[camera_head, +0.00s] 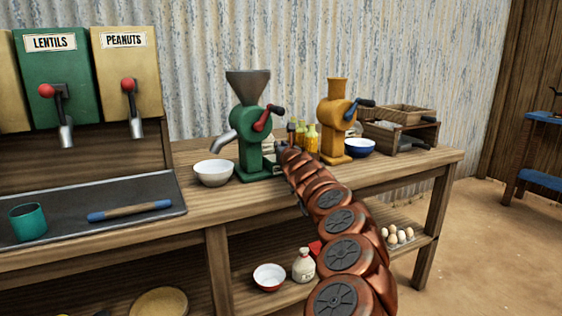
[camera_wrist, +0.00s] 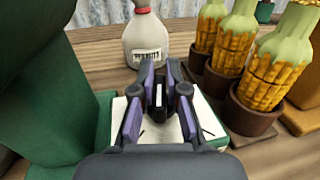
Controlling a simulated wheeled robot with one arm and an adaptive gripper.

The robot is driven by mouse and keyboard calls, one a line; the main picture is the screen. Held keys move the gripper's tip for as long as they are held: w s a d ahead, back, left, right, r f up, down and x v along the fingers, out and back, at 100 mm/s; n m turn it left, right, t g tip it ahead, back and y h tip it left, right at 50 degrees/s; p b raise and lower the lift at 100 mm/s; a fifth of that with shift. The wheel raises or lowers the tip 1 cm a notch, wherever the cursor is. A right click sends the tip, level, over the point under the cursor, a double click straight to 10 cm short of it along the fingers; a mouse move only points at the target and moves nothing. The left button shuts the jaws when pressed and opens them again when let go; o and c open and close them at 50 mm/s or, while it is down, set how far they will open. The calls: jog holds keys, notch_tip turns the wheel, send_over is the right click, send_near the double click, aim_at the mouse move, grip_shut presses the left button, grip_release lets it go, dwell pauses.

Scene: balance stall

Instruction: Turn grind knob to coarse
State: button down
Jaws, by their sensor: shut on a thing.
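The green grinder (camera_head: 249,135) stands on the wooden table with a grey hopper on top and a red crank on its right side. It fills the left of the wrist view (camera_wrist: 40,80). A white dial plate (camera_wrist: 207,128) with dark marks lies beside it. My gripper (camera_wrist: 159,82) is over this plate, its fingers closed on a small dark knob (camera_wrist: 158,96) with a white line. The fingers cover most of the knob and part of the plate. In the head view, my arm hides the plate and knob.
A white bottle (camera_wrist: 147,38) stands just beyond the fingers. A yellow grinder (camera_head: 334,120), a blue bowl (camera_head: 359,147) and a white bowl (camera_head: 213,173) are also on the table.

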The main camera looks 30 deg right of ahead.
jog(key=f+m+h+b, duration=0.1)
jog(key=b, duration=0.2)
jog(key=shift+f+g+h, duration=0.2)
jog(key=shift+g+h, duration=0.1)
jog(key=shift+m+h+b, duration=0.4)
jog(key=shift+b, duration=0.7)
jog(key=shift+m+g+h+b, duration=0.5)
jog(key=shift+g+h+b, duration=0.2)
jog(key=shift+h+b, duration=0.1)
jog(key=shift+s+r+m+g+h, duration=0.1)
jog(key=shift+r+m+g+h, duration=0.1)
jog(key=shift+m+g+h, duration=0.55)
jog(key=shift+r+m+g+h, duration=0.1)
jog(key=shift+m+g+h, duration=0.15)
jog(key=shift+m+h, duration=0.4)
jog(key=c, duration=1.2)
grip_release()
jog(key=shift+r, duration=0.1)
jog(key=shift+n+t+y+p, duration=0.3)
jog(key=shift+n+t+y, duration=0.7)
jog(key=shift+n+y, duration=0.35)
